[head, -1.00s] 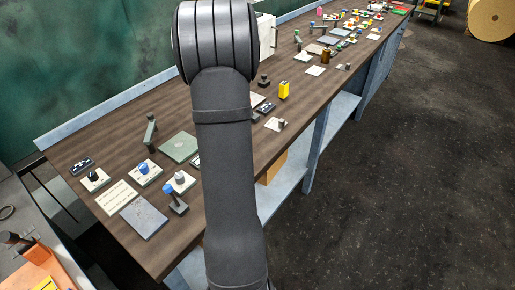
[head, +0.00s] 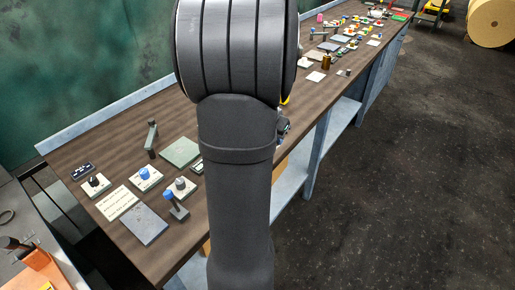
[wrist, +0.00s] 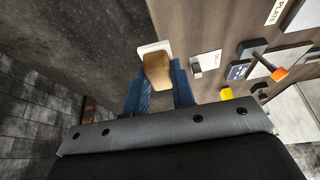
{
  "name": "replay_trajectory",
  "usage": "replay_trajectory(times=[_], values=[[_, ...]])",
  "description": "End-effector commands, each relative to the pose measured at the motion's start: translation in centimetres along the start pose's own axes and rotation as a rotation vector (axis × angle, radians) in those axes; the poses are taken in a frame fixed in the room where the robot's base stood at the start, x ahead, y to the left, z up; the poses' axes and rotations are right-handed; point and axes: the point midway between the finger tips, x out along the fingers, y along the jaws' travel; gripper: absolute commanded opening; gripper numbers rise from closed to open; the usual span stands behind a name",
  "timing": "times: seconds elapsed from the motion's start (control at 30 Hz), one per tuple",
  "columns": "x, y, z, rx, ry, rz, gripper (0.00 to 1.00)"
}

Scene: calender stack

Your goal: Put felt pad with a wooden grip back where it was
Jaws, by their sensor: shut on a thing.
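The felt pad with a wooden grip shows in the wrist view: a tan wooden grip (wrist: 157,72) on a pale pad (wrist: 154,48). My gripper (wrist: 160,82) has two blue fingers, shut on the wooden grip. The pad shows near the line between the brown bench top and the dark floor; its height above either is unclear. In the head view my arm hides the pad and most of my gripper.
The long brown bench (head: 110,152) carries several fixtures. Dark floor (head: 420,170) lies beyond the bench's front edge.

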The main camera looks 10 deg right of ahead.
Motion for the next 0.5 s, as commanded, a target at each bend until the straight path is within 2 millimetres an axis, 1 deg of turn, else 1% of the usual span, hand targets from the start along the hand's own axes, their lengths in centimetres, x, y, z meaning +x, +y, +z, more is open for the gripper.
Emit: replay_trajectory(times=[0.03,0.2,0.33,0.5], values=[[0.7,-1.4,0.4,-0.007,-0.002,-0.001,0.02],[2.5,-4.7,1.4,-0.005,-0.001,0.0,0.02],[3.2,-6.2,1.7,-0.002,0.0,-0.001,0.02],[4.0,-6.5,2.0,-0.001,0.0,0.0,0.02]])
